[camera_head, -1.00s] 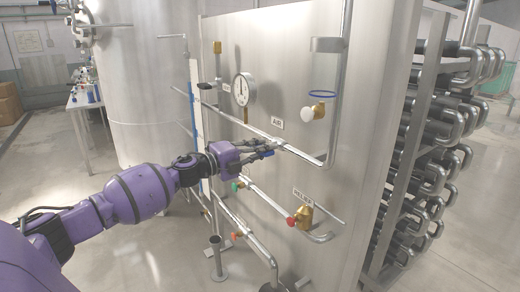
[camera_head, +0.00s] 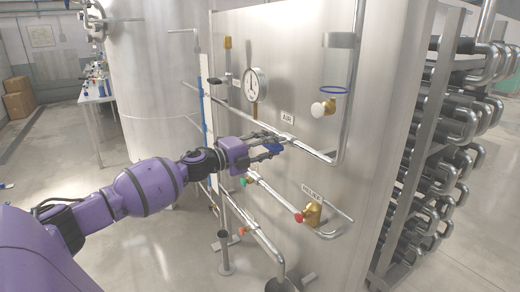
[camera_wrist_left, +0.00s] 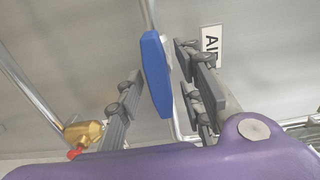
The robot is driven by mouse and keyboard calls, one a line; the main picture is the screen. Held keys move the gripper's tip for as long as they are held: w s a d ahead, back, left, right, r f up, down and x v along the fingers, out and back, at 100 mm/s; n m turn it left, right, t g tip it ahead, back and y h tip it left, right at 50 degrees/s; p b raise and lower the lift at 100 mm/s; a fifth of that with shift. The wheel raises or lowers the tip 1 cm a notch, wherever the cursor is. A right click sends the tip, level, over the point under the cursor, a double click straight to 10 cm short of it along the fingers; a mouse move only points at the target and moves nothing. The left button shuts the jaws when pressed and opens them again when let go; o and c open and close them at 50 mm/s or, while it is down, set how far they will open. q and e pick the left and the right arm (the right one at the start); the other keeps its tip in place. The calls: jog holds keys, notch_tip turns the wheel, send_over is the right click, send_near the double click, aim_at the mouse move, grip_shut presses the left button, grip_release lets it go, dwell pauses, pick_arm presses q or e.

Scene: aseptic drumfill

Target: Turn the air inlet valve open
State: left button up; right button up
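The air inlet valve has a blue handle (camera_head: 268,150), on the pipe below the AIR label (camera_head: 288,118). My left gripper (camera_head: 277,146) is at this handle, its fingers stretched toward the panel. In the left wrist view the blue handle (camera_wrist_left: 156,73) stands between the two separated fingers (camera_wrist_left: 162,90). The AIR label (camera_wrist_left: 210,45) shows behind the right finger. The valve body is mostly hidden by the fingers. My right gripper is out of view.
A relief valve (camera_head: 312,212) with a red knob sits lower right of my gripper. A pressure gauge (camera_head: 254,85) and a white-knobbed valve (camera_head: 322,108) are above. Pipes (camera_head: 262,232) with small coloured handles run below the forearm. A rack of tubes (camera_head: 440,150) stands at right.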

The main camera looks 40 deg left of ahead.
pick_arm(q)
jog(key=v, duration=1.1)
jog(key=shift+s, duration=0.4)
jog(key=shift+a, duration=0.15)
jog(key=s+a+f+n+y, duration=0.1)
jog(key=s+f+n+y, duration=0.2)
jog(key=f, duration=0.5)
jog(key=s+f+n+y, duration=0.1)
jog(key=f+n+y, duration=0.2)
jog(key=f+n, duration=0.4)
jog(key=s+d+f+n+g+y, duration=0.1)
jog(key=s+d+f+n+g, duration=0.15)
jog(key=s+f, duration=0.4)
jog(key=s+d+f+n+g, duration=0.1)
jog(key=s+d+f, duration=0.2)
jog(key=f, duration=0.7)
jog(key=s+d+f+n+g, duration=0.2)
jog(key=s+d+f+n, duration=0.2)
jog(key=s+d+f, duration=0.4)
jog(key=s+d+f+n+g, duration=0.2)
jog(key=s+d+f+n, duration=0.2)
jog(key=s+d+f, duration=0.4)
jog(key=s+d, duration=0.6)
jog(key=d, duration=0.1)
jog(key=shift+s+d+r+n+g, duration=0.1)
jog(key=shift+n+g, duration=0.15)
